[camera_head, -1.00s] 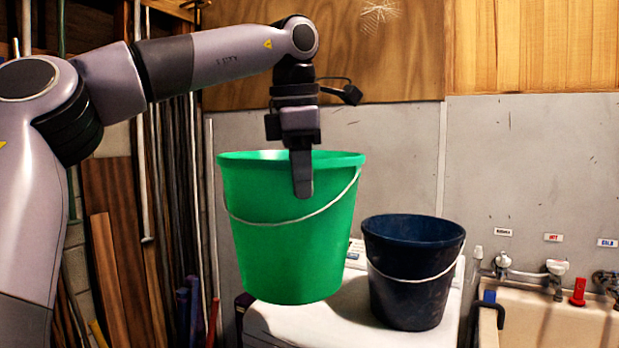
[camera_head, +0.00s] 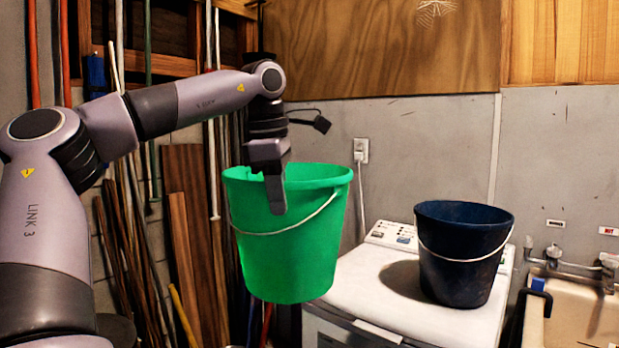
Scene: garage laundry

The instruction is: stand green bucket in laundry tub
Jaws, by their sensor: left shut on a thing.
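The green bucket (camera_head: 295,255) hangs upright in the air, left of the white washing machine's top, with its wire handle slack across its front. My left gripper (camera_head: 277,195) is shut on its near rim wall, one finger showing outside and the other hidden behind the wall. The laundry tub (camera_head: 590,318) is at the lower right edge, only partly in view, with taps on the wall above it. My right gripper is not in view.
A dark blue bucket (camera_head: 462,255) stands on the washing machine (camera_head: 365,290), between the green bucket and the tub. Planks and poles (camera_head: 185,240) lean against the wall at left. A wall outlet (camera_head: 361,150) with a cord is behind.

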